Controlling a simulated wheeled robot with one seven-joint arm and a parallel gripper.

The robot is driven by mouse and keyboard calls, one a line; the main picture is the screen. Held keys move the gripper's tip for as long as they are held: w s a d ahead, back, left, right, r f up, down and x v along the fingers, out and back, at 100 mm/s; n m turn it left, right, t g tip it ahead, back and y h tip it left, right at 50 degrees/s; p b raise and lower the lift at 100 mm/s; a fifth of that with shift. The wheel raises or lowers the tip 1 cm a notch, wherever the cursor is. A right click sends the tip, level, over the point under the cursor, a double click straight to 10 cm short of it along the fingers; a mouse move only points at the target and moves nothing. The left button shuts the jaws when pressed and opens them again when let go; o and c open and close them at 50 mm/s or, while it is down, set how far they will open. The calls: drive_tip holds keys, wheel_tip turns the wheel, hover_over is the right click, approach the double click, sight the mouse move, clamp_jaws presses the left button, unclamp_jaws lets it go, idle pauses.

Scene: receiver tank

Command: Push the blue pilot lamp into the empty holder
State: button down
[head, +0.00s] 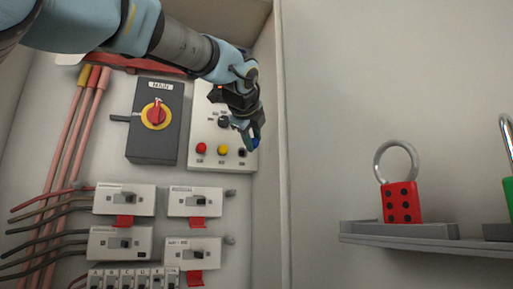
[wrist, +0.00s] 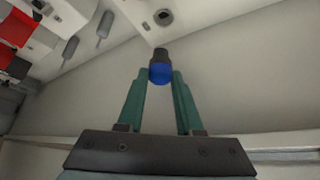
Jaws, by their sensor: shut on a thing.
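The blue pilot lamp (wrist: 160,74) is between the tips of my gripper's two teal fingers, its dark end pointing away from my wrist. In the head view the lamp (head: 255,143) shows as a small blue patch at the fingertips. My gripper (head: 249,138) is shut on it, in front of the right edge of the white lamp panel (head: 198,125). The empty holder (head: 242,153) is a dark socket at the panel's lower right, beside the yellow lamp. In the wrist view a dark round hole (wrist: 163,17), apparently this holder, lies beyond the lamp, with a visible gap.
A red lamp (head: 201,148) and a yellow lamp (head: 222,149) sit left of the holder. The cabinet's side wall (head: 270,190) stands close on the right. A main switch (head: 154,118) is left, and breakers (head: 194,202) are below.

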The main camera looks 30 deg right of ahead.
drive_tip(key=shift+w+d, duration=0.2)
drive_tip(key=shift+w, duration=0.15)
drive_tip(key=w+p, duration=0.3)
drive_tip(key=w, duration=0.3)
drive_tip(key=shift+d, duration=0.35)
idle(0.4)
drive_tip(key=shift+r+p, duration=0.15)
drive_tip(key=shift+p, duration=0.2)
drive_tip(key=shift+w+p, duration=1.2)
drive_tip(key=shift+w, duration=0.1)
idle(0.6)
drive_tip(key=shift+c, duration=2.4)
unclamp_jaws()
drive_tip(key=shift+d, duration=0.1)
